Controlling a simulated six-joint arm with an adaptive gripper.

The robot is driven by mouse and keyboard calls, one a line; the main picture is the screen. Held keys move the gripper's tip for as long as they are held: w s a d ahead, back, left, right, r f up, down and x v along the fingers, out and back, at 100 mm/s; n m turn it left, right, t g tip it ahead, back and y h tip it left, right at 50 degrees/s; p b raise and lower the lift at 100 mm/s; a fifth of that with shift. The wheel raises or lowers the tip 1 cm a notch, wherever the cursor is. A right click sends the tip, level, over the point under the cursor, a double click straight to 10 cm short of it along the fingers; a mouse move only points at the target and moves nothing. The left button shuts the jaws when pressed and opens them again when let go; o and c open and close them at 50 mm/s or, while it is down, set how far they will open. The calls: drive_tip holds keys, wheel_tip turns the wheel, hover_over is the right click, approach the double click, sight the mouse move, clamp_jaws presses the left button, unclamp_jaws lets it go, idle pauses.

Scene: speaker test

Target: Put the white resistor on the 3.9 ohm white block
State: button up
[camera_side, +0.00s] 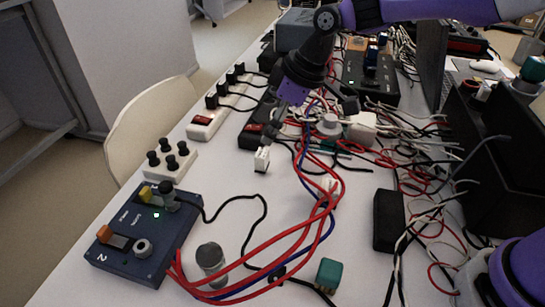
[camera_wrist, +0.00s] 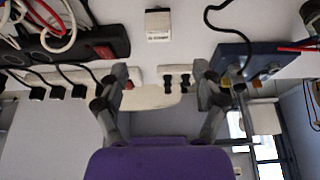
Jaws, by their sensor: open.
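A small white block (camera_side: 262,160), which looks like the white resistor, stands on the table just below my gripper (camera_side: 308,118). In the wrist view the white block (camera_wrist: 157,26) has small dark print that I cannot read, and it lies beyond the fingertips. A larger white block (camera_side: 168,160) with several black knobs on top sits to the left; it may be the 3.9 ohm block, but I see no readable label. It also shows in the wrist view (camera_wrist: 177,70). My gripper is open in the wrist view (camera_wrist: 162,76), with nothing between its fingers.
A blue box (camera_side: 140,255) with knobs stands at front left. White power strip (camera_side: 205,125) with black plugs lies behind the white blocks. Red, blue and black cables cross the table's middle. A grey cylinder (camera_side: 211,262) and a green-topped block (camera_side: 328,274) stand in front.

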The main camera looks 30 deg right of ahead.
sight(263, 153)
drive_tip(key=x, duration=0.5)
drive_tip(key=shift+w+a+f, duration=0.1)
drive_tip(key=shift+a+f, duration=0.1)
drive_tip(key=shift+f, duration=0.15)
drive_tip(key=x, duration=0.5)
drive_tip(key=shift+d+f, duration=0.25)
drive_tip(key=shift+d, duration=0.05)
clamp_jaws()
